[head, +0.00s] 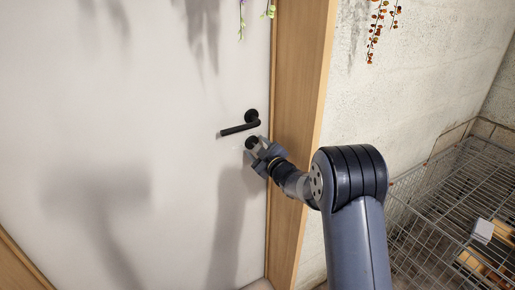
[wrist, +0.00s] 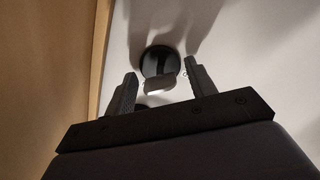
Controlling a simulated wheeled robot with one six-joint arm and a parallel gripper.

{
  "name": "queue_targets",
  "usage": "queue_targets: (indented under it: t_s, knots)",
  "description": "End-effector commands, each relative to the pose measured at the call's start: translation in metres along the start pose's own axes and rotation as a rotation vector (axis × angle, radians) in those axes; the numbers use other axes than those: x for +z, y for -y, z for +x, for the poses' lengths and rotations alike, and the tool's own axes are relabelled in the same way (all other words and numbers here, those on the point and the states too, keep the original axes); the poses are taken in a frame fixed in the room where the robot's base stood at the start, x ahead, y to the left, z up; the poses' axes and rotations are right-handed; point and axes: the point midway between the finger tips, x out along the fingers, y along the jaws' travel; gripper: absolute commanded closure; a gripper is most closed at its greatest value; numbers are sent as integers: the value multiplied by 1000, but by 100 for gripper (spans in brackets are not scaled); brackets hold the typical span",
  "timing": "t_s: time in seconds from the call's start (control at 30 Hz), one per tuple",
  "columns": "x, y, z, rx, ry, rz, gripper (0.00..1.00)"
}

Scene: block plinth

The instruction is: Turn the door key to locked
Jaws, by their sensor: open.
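The white door (head: 120,130) has a black lever handle (head: 238,129) near its right edge. Below the handle is a round black lock plate (head: 251,141), which also shows in the wrist view (wrist: 160,58). The key's grey head (wrist: 159,87) stands out from the plate in the wrist view; in the head view it is too small to make out. My gripper (head: 259,151) is just below and right of the lock plate. In the wrist view its fingers (wrist: 160,70) are open, one on each side of the key, with gaps on both sides.
A wooden door frame (head: 298,130) stands just right of the lock, beside my arm. A wire basket or cage (head: 420,215) with small boxes (head: 482,230) is at the right. Plant sprigs (head: 377,30) hang above. The door surface at left is clear.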

Motion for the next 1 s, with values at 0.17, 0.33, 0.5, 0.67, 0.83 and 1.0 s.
queue_targets:
  t_s: [0.17,0.33,0.5,0.67,0.83,1.0]
  knots:
    - [0,0,0,0,0,0,47]
    - [0,0,0,0,0,0,57]
    - [0,0,0,0,0,0,71]
    - [0,0,0,0,0,0,84]
    - [0,0,0,0,0,1,92]
    - [0,0,0,-1,0,24,92]
